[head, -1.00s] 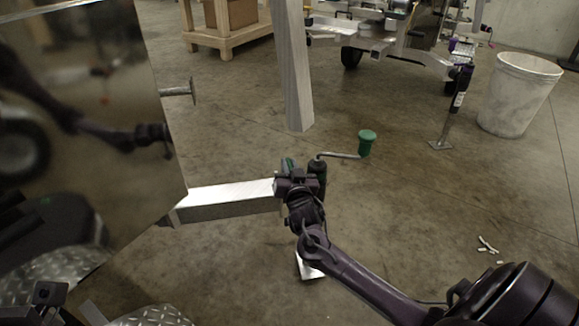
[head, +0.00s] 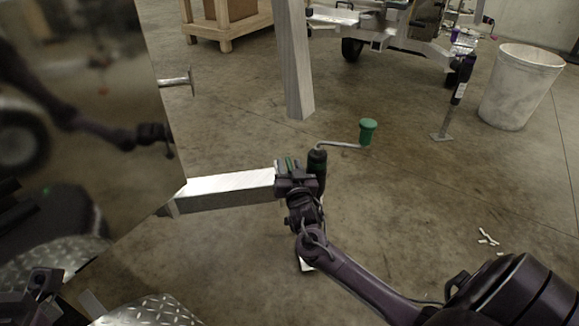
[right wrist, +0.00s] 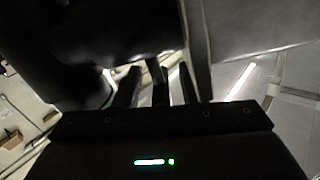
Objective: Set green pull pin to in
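The green pull pin (head: 290,163) shows only as a small green strip at the end of the aluminium trailer tongue (head: 228,190), beside the jack. My right gripper (head: 291,168) is at that spot and hides most of the pin. In the right wrist view its two dark fingers (right wrist: 157,88) stand apart, with a dark narrow part between them and light gaps on both sides. No green shows there, and I cannot tell whether a finger touches the pin. A dark piece of what looks like my left gripper (head: 43,284) shows at the lower left; its fingers are unclear.
The dark jack (head: 317,170) stands just right of my right gripper, its crank ending in a green handle (head: 367,131). A mirror-like trailer panel (head: 90,120) fills the left. A grey post (head: 295,65), white bin (head: 521,88) and another trailer stand behind. The floor at right is mostly clear.

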